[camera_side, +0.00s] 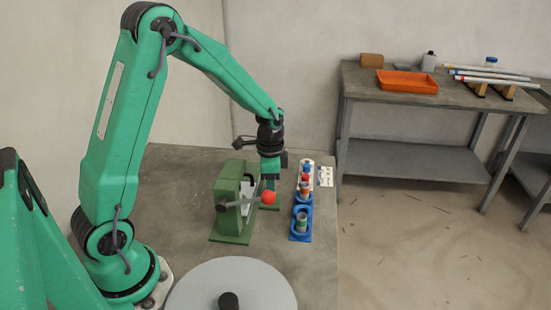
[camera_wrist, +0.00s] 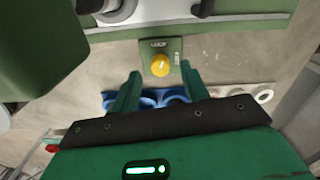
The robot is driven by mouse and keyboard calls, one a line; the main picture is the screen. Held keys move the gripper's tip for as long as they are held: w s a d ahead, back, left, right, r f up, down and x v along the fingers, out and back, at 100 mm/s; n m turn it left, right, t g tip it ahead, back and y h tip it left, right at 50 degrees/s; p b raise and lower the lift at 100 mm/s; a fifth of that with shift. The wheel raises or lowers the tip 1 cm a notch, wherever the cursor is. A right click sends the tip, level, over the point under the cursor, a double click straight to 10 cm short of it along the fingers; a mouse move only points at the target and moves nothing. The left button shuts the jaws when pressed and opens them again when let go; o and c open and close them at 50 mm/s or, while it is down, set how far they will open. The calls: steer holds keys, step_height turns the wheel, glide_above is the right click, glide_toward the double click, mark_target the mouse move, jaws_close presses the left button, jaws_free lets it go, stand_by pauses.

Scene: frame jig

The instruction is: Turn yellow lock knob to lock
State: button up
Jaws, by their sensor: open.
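My gripper (camera_wrist: 160,69) is open. Its two fingers appear on the left and right of the knob in the picture, apart from it. In the side view my gripper (camera_side: 269,184) points down behind the green frame jig (camera_side: 228,203). The knob is hidden there.
The jig's lever has a red ball (camera_side: 268,197) close to my gripper. A blue holder (camera_side: 301,237) with small containers stands just right. A grey round disc (camera_side: 260,280) lies in front. The far bench holds an orange tray (camera_side: 407,81). Bare bench top shows left of the jig.

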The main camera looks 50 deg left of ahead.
steer(key=shift+r, duration=2.95)
steer(key=shift+n, duration=0.3)
steer(key=n, duration=0.4)
steer(key=shift+f, duration=0.1)
steer(key=n, duration=0.8)
steer(key=shift+f, duration=0.1)
steer(key=n, duration=0.5)
steer(key=shift+f, duration=0.15)
steer(key=shift+f, duration=3.8)
steer(key=shift+c, duration=0.5)
